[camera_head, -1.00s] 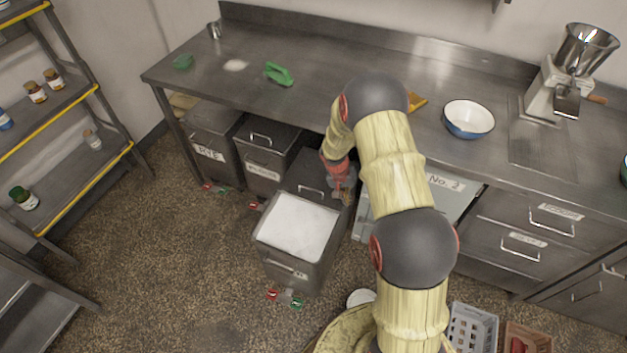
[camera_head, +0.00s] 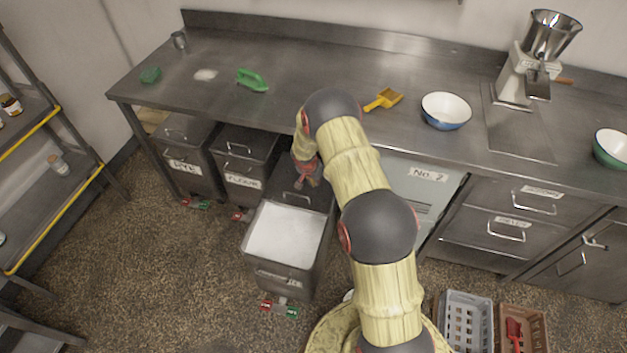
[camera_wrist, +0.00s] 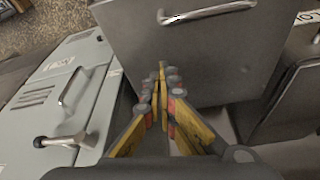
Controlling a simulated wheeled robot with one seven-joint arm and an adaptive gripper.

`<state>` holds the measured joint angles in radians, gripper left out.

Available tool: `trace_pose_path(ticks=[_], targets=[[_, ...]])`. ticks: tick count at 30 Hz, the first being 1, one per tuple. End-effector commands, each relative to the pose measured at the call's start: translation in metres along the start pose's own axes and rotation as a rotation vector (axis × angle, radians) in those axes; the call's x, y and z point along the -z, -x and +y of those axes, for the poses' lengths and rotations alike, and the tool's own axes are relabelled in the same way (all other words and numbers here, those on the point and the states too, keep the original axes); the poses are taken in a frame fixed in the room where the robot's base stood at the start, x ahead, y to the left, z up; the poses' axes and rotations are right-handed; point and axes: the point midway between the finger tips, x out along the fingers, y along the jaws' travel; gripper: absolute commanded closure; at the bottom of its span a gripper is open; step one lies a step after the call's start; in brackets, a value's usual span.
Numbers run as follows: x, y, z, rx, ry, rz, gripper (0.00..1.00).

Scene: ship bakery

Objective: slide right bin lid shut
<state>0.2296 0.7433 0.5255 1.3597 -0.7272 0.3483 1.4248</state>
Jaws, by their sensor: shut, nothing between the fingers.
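The right bin (camera_head: 262,277) stands pulled out from under the counter, its front part open on white contents (camera_head: 285,236). Its dark lid (camera_head: 317,196) is slid back over the rear and has a metal handle (camera_head: 296,198). The lid also fills the upper middle of the wrist view (camera_wrist: 225,62), with its handle (camera_wrist: 208,13) at the top. My gripper (camera_head: 311,183) is shut and empty, at the lid's rear part behind the handle. In the wrist view its fingertips (camera_wrist: 161,68) meet close to the lid's edge; I cannot tell whether they touch.
Two closed bins, rye (camera_head: 185,170) and another (camera_head: 243,180), stand left under the counter (camera_head: 330,75). A pale No. 2 cabinet (camera_head: 421,185) is close on the right. Crates (camera_head: 467,318) lie on the floor at lower right. Floor left of the right bin is clear.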

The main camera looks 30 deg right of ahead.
Motion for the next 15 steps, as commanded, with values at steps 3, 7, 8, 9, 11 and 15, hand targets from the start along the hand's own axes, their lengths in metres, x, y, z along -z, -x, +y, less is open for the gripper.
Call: trace_pose_path(ticks=[3,7,8,9,11,15], targets=[[0.000,-0.021,-0.001,0.001,0.000,0.000,1.00],[0.000,-0.038,0.000,0.000,0.001,0.000,1.00],[0.000,-0.042,-0.001,0.000,0.001,0.000,1.00],[0.000,-0.047,0.000,0.000,0.000,0.000,1.00],[-0.008,-0.041,-0.002,0.002,0.003,0.001,1.00],[-0.022,-0.035,-0.001,0.002,0.003,0.002,1.00]])
